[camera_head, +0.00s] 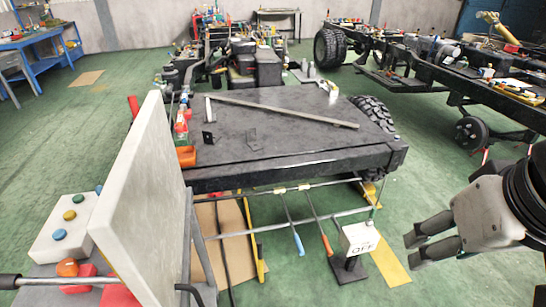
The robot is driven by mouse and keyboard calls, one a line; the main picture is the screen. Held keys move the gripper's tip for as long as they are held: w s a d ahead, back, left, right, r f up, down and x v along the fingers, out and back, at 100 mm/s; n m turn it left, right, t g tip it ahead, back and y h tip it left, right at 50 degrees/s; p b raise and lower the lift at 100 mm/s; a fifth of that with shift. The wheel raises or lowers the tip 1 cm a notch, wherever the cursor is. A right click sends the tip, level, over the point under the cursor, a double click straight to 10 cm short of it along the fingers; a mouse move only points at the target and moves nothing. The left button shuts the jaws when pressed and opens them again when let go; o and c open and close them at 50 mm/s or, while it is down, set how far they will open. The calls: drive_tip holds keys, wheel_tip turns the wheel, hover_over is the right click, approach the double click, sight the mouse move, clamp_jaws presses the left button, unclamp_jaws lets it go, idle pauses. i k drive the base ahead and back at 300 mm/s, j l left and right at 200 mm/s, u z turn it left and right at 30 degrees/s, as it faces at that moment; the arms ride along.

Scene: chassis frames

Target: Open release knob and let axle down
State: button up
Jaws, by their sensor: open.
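My gripper (420,248) is at the right edge, its two grey fingers apart and pointing left, with nothing between them. It is well away from the controls at lower left. An orange round knob (67,267) sits there beside red parts; I cannot tell for sure that it is the release knob. A white box with coloured buttons (62,228) stands behind it. A dark flat platform (270,118) fills the middle, with a tyre (374,115) at its right. The axle cannot be made out clearly.
A pale upright panel (140,195) stands between the buttons and the platform. A white box marked OFF (360,240) stands on a post left of my gripper. Coloured-handled rods (296,236) hang below the platform edge. Another chassis (440,70) stands behind right. Green floor (300,282) is open in front.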

sight(69, 267)
drive_tip(key=u, duration=1.5)
drive_tip(key=i+j+u, duration=0.15)
drive_tip(key=i, duration=0.35)
